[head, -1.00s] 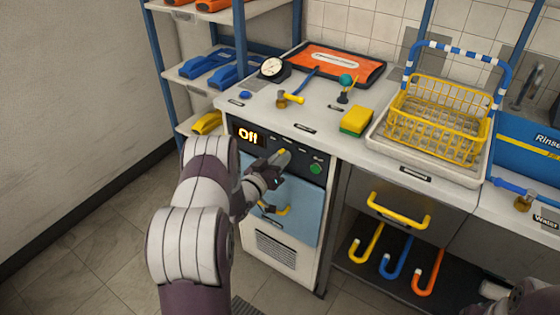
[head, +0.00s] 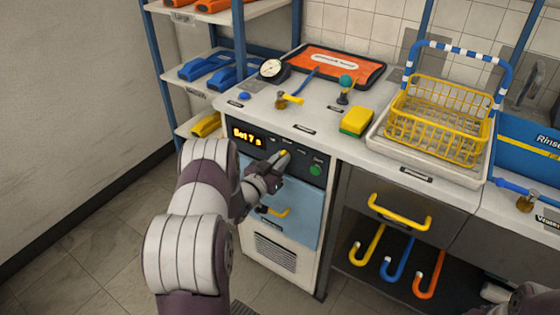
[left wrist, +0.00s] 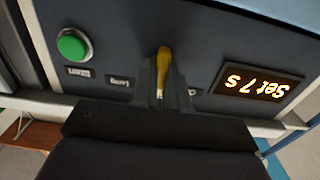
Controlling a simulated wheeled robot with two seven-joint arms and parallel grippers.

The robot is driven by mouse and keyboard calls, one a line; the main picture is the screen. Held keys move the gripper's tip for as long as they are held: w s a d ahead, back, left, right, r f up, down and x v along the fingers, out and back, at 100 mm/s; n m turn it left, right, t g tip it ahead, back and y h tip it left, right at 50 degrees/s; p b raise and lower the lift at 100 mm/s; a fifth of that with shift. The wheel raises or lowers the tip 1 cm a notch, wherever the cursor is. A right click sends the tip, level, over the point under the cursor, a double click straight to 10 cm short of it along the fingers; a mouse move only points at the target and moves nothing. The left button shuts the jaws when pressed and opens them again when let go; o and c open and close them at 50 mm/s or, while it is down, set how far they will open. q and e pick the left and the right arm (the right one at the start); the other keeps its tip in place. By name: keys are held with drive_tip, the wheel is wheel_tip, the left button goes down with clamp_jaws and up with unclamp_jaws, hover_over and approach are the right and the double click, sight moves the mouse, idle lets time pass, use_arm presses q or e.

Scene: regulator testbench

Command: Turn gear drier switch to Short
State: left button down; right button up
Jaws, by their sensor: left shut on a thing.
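The gear drier is a white cabinet with a dark control panel (head: 300,158) and a light blue door (head: 302,208). Its display (head: 248,136) reads "Set 7 s"; in the left wrist view the display (left wrist: 257,88) appears upside down. The yellow switch (left wrist: 164,68) sits between my left gripper's (left wrist: 161,88) fingers, which are shut on it. In the head view my left gripper (head: 278,164) is at the panel and covers part of the switch and its labels. A green button (head: 316,170) is to the right of the switch. My right gripper is not clearly seen.
A yellow door handle (head: 275,212) sits just below my left gripper. A yellow basket (head: 437,115) stands to the right.

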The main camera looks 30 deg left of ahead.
use_arm(q)
drive_tip(key=c, duration=1.1)
unclamp_jaws()
drive_tip(key=shift+c, duration=0.2)
drive_tip(key=shift+s, duration=0.1)
drive_tip(key=s+a+p, duration=0.1)
drive_tip(key=s, duration=1.1)
drive_tip(key=shift+s+p, duration=0.3)
